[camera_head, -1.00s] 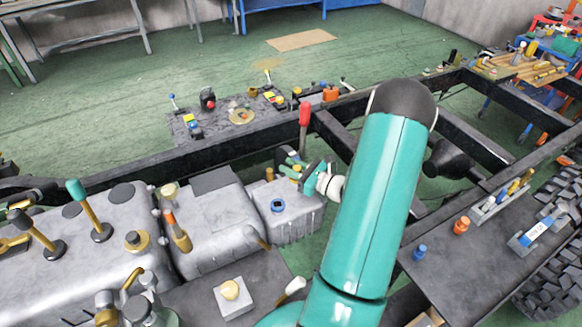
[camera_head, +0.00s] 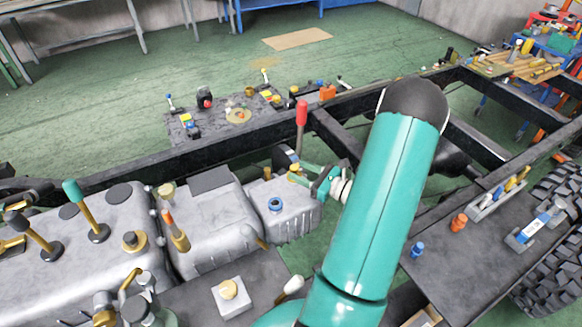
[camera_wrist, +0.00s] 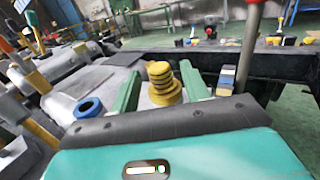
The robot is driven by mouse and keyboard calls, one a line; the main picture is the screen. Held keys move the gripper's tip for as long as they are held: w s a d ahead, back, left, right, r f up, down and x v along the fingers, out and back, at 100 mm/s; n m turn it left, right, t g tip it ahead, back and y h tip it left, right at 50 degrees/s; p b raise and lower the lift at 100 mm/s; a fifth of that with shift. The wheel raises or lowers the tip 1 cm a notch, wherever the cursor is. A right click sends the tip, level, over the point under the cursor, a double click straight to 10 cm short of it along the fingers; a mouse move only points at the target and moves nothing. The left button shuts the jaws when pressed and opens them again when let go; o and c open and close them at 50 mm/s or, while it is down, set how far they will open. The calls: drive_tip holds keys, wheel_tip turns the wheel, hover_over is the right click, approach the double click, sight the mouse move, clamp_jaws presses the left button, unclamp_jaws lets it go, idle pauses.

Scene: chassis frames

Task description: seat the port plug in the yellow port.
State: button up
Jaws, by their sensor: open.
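A yellow ribbed piece (camera_wrist: 163,85), which looks like the port plug, stands between the two green fingers of my gripper (camera_wrist: 161,88) in the wrist view. Gaps show on both sides, and the fingers are open around it. In the head view my gripper (camera_head: 303,173) is at the right end of the grey housing, with a yellow piece (camera_head: 294,170) at its tips. Another small yellow fitting (camera_head: 267,173) stands at the housing's back edge and may be the yellow port. I cannot tell whether the plug is seated; its lower end is hidden.
A blue-ringed port (camera_head: 275,204) is on top of the grey housing (camera_head: 290,225), close to my gripper; it also shows in the wrist view (camera_wrist: 88,108). A red-handled lever (camera_head: 301,114) rises behind. A black frame rail (camera_head: 230,148) runs behind the housing.

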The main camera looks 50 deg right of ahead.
drive_tip(key=v, duration=0.7)
drive_tip(key=w+a+r+n+g+y, duration=0.2)
drive_tip(key=a+r+n+g, duration=0.2)
drive_tip(key=a+n, duration=0.3)
drive_tip(key=w+a+r+n+g+y, duration=0.15)
drive_tip(key=a+r+n+g, duration=0.3)
drive_tip(key=a, duration=0.45)
drive_tip(key=w+a+r+n+g+y, duration=0.25)
drive_tip(key=a+n+g, duration=0.3)
drive_tip(key=a, duration=0.35)
drive_tip(key=s+a+r+n+t+h, duration=0.1)
drive_tip(key=s+a+r+n+h, duration=0.3)
drive_tip(key=n, duration=0.4)
drive_tip(key=s+a+r+n+t+h, duration=0.1)
drive_tip(key=s+a+r+n+h, duration=0.3)
drive_tip(key=a+r+n, duration=0.3)
drive_tip(key=shift+r+n+h, duration=0.7)
drive_tip(key=shift+n+h, duration=0.1)
drive_tip(key=shift+h, duration=0.1)
